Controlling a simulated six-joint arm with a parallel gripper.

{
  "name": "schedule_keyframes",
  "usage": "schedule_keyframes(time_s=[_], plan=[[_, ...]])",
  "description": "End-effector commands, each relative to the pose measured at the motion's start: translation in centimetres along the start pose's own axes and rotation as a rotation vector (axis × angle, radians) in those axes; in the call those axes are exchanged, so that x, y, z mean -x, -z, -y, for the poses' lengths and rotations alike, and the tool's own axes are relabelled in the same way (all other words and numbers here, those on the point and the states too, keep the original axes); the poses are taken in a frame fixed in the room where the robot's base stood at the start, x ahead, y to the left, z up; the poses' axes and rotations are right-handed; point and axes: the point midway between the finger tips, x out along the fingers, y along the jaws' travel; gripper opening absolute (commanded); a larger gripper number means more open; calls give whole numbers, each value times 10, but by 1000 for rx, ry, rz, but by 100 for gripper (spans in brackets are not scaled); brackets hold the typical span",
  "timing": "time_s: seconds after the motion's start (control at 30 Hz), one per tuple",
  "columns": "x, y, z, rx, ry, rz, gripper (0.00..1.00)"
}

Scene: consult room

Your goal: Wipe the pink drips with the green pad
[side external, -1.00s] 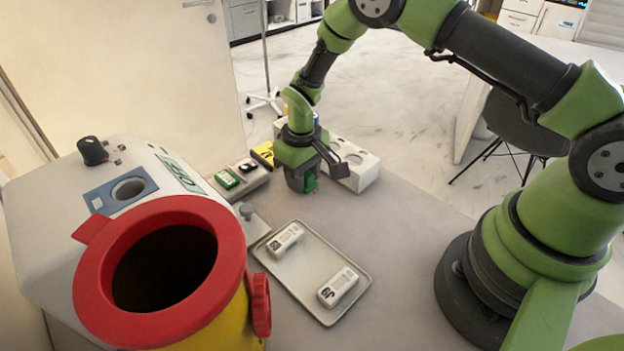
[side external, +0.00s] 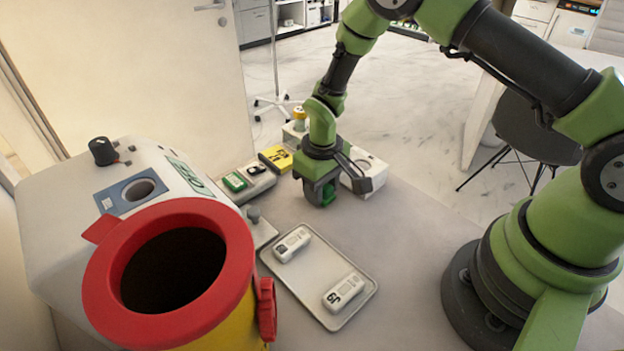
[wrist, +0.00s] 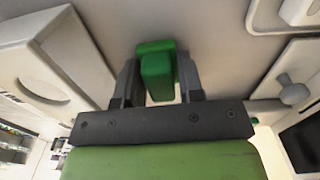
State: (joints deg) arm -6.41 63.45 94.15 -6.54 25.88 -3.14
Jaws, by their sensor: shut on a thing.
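My gripper (side external: 322,194) is shut on the green pad (wrist: 156,72), low at the tabletop. In the wrist view the two dark fingers of my gripper (wrist: 158,80) stand on either side of the pad. In the side view only a small green part of the pad (side external: 328,193) shows at the jaws. I cannot tell whether the pad touches the table. I see no pink drips in the current frames; any under the pad or gripper are hidden.
A tray (side external: 327,318) with two white devices lies nearer the camera. A yellow box (side external: 277,158) and a red-rimmed yellow bin (side external: 105,290) are to the left. Bare grey table (side external: 410,225) lies to the right.

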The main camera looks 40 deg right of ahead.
Motion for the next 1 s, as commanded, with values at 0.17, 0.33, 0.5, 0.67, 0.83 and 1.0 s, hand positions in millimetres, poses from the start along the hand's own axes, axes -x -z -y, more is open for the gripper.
schedule_keyframes(time_s=[0.17, 0.33, 0.5, 0.67, 0.83, 1.0], plan=[[0, -17, 1, 1, 0, 3, 13], [24, -17, 1, 0, 0, -4, 13], [38, -17, 1, 0, 0, -2, 13], [52, -17, 1, 0, 0, -2, 13], [68, -17, 1, 0, 0, -2, 13], [79, -17, 1, 0, 0, -1, 13]])
